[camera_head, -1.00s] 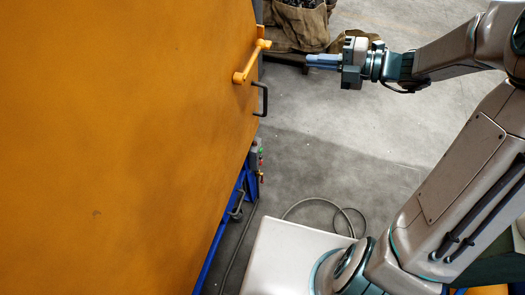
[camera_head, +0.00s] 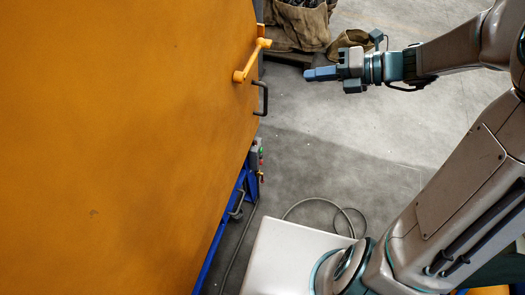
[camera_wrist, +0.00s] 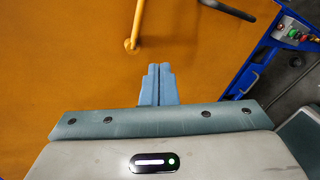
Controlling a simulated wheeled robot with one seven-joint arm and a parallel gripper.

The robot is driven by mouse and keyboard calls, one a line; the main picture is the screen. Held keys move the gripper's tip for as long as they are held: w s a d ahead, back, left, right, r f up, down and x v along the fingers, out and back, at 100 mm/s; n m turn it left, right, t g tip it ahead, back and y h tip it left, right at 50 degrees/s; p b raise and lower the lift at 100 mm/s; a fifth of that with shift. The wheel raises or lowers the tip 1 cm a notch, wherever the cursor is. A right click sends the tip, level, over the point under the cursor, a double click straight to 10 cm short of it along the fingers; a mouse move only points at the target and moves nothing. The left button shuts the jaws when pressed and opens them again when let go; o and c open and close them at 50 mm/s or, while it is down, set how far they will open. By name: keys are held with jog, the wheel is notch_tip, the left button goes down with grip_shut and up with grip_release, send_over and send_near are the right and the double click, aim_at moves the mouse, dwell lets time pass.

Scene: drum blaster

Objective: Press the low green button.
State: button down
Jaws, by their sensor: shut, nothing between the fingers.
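A small green button (camera_head: 262,150) shows on a control box at the orange machine's right edge in the head view. In the wrist view the green button (camera_wrist: 293,34) is at the upper right, beside a red one. My gripper (camera_head: 308,74) is shut and empty, pointing left toward the machine, well above and to the right of the button in the head view. In the wrist view my closed blue fingers (camera_wrist: 158,68) are at the centre, far left of the button. Its exact height is unclear.
The orange panel (camera_head: 120,130) carries an orange lever (camera_head: 250,62) and a black handle (camera_head: 263,98). A blue frame (camera_head: 221,235) runs along the panel's edge. A cable (camera_head: 325,201) lies on the floor. Sacks (camera_head: 300,25) stand behind my gripper. The grey floor between is mostly open.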

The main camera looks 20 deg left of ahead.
jog(key=s+d+f+n+t+h+b, duration=0.1)
jog(key=s+d+n+h, duration=0.5)
jog(key=n, duration=1)
jog(key=s+d+f+n+t+h+b, duration=0.1)
jog(key=s+d+n+h, duration=0.6)
jog(key=n, duration=0.9)
jog(key=s+d+t+b, duration=0.1)
jog(key=s+d+t, duration=0.1)
jog(key=d, duration=0.2)
jog(key=shift+h, duration=0.3)
jog(key=shift+s+d, duration=0.1)
jog(key=shift+d, duration=0.1)
